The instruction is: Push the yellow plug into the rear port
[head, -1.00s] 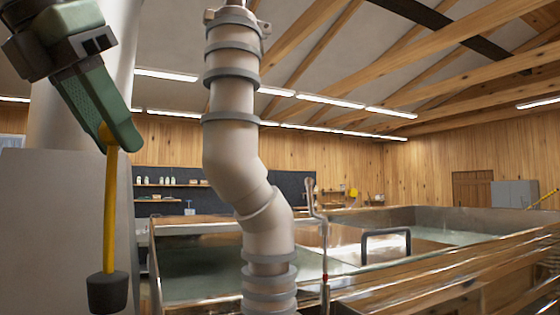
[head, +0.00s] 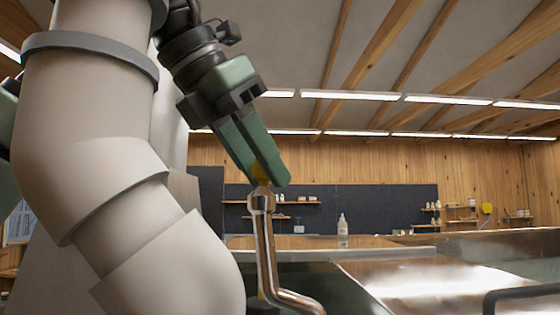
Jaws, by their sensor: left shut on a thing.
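My left gripper (head: 270,183), green with dark joints, hangs at upper centre, its fingers pointing down. It is shut on the yellow plug (head: 260,172), of which a little yellow shows between the fingertips. A shiny bent metal tube (head: 266,245) with a round knob on top stands in front and hides most of the plug's rod and its dark end. A small dark and yellow bit shows low behind the tube. I cannot tell whether the plug touches anything. I cannot make out the rear port. My right gripper is not in view.
A thick, pale bent pipe (head: 110,180) with grey collars fills the left and stands close. The wide metal evaporator pan (head: 420,275) spreads at lower right, with a dark handle (head: 525,292). A clear bottle (head: 343,230) stands farther back.

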